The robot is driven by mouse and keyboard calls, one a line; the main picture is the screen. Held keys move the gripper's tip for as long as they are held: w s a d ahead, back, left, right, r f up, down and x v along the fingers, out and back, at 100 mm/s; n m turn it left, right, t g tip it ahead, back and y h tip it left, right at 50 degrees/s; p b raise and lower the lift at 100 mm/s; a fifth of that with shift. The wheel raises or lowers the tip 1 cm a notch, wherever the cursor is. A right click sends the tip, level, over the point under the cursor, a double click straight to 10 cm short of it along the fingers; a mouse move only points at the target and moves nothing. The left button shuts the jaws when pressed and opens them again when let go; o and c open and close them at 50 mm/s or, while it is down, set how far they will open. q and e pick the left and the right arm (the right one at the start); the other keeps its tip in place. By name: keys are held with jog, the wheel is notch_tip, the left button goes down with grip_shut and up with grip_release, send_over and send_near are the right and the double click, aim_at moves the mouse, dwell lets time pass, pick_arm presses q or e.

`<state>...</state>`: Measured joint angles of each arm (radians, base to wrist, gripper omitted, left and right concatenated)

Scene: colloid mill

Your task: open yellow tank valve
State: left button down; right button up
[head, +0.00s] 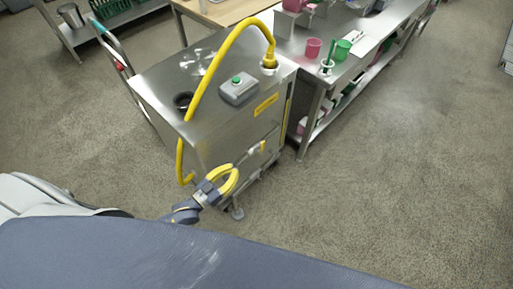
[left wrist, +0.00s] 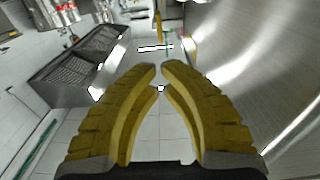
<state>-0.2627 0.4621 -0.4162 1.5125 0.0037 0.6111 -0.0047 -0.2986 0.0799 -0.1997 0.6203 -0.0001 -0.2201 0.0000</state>
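The steel tank (head: 215,130) stands in the middle of the head view, with a yellow hose (head: 205,80) arching over its top. A small yellow and pale fitting (head: 262,146) on its front side looks like the valve; its handle position is too small to tell. My left gripper (head: 236,172) is in front of the tank's lower front, apart from the fitting. Its yellow fingers curve toward each other with a narrow gap between the tips (left wrist: 160,67), and nothing is held. A small yellow upright piece (left wrist: 158,26) shows beyond the tips. My right gripper is not in view.
A grey box with a green button (head: 238,90) sits on the tank top. A steel bench (head: 345,72) with pink and green cups stands right of the tank. A trolley handle (head: 112,45) is at its left. Open floor (head: 400,170) lies at the right.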

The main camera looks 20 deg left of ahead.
aim_at(263, 146)
pick_arm(q)
jog(key=shift+w, duration=0.1)
jog(key=x, duration=1.4)
dwell(0.6)
